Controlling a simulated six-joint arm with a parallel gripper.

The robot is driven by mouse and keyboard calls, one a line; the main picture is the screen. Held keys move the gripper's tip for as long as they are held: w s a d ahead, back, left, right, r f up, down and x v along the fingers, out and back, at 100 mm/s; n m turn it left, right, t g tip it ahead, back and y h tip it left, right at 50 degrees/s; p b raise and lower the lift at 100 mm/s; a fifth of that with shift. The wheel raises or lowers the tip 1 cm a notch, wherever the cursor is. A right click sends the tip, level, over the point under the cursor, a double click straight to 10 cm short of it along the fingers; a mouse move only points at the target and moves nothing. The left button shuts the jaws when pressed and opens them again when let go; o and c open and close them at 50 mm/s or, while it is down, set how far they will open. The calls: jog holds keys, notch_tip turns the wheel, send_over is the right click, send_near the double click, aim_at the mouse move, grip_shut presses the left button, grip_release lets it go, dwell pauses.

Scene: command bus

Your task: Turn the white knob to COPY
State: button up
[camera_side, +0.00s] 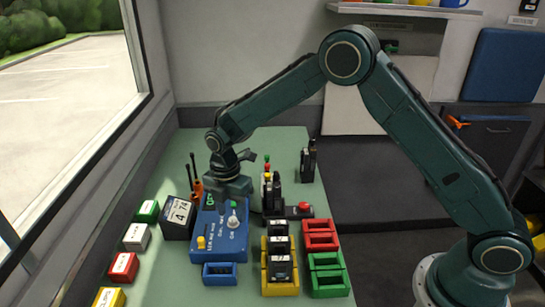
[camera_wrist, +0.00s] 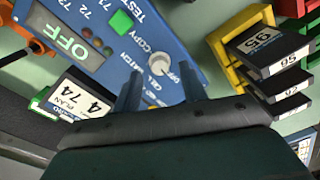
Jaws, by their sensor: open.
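A blue panel (camera_side: 213,235) lies on the green table. Its white knob (camera_side: 233,221) also shows in the wrist view (camera_wrist: 160,62), with COPY lettered up and left of it. Other labels stand around the knob; I cannot tell which one it points to. The panel's display (camera_wrist: 65,35) reads OFF in green. My gripper (camera_wrist: 160,82) is open, its two fingers pointing at the panel on either side of the knob's lower part. I cannot tell whether they touch it. In the side view, my gripper hangs over the panel's far end.
A block marked 4 74 (camera_side: 178,217) stands left of the panel. Several coloured boxes line the left edge.

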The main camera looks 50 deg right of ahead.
jog(key=shift+f, duration=0.85)
grip_shut()
